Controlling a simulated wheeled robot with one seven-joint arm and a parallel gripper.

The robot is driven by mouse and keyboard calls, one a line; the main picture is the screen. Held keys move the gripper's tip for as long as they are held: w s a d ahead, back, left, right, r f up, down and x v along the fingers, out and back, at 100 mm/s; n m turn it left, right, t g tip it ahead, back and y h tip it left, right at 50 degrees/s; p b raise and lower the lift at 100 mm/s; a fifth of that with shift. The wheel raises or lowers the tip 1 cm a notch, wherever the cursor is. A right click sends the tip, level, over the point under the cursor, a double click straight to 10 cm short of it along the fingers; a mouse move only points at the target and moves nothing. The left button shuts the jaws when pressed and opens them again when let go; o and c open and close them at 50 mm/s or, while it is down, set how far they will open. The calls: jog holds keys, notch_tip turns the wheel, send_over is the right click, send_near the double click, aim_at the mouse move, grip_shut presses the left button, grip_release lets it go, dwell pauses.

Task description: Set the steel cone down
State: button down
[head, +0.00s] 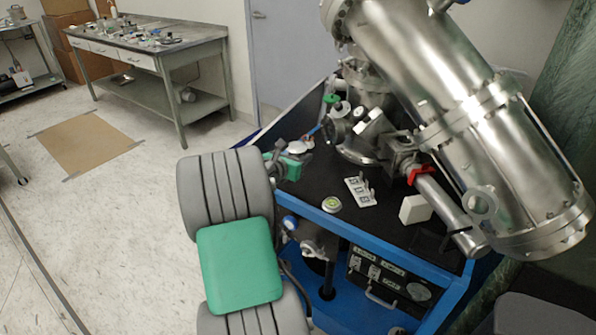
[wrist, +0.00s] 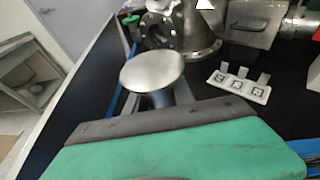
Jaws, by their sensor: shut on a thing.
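The steel cone (wrist: 152,70) shows in the wrist view as a shiny round flat top with a narrower body below it. My gripper (wrist: 155,97) is shut on that body, with a finger on each side. The cone's lower end is hidden behind the green and dark wrist housing. In the head view the cone (head: 298,147) is a small pale disc at my gripper (head: 291,157), over the left part of the black bench top (head: 310,183). I cannot tell whether its base touches the bench.
A white plate with several tag markers (head: 360,191) lies right of my gripper. A round green-and-white disc (head: 331,204) and a white block (head: 415,209) are nearer the front edge. A large steel vessel (head: 450,90) with flanges and valves overhangs the right side. Some black surface between them is clear.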

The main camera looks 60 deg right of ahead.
jog(key=w+d+f, duration=0.1)
jog(key=d+f, duration=0.1)
jog(key=w+d+f, duration=0.1)
jog(key=d+f, duration=0.1)
jog(key=w+d+f, duration=0.2)
jog(key=shift+d+f+b, duration=0.15)
jog(key=shift+f+b, duration=0.2)
jog(key=shift+d+f, duration=0.15)
jog(key=shift+f, duration=1.55)
jog(key=shift+f, duration=0.25)
jog(key=c, duration=1.1)
grip_release()
jog(key=shift+r, duration=0.1)
jog(key=shift+o, duration=0.2)
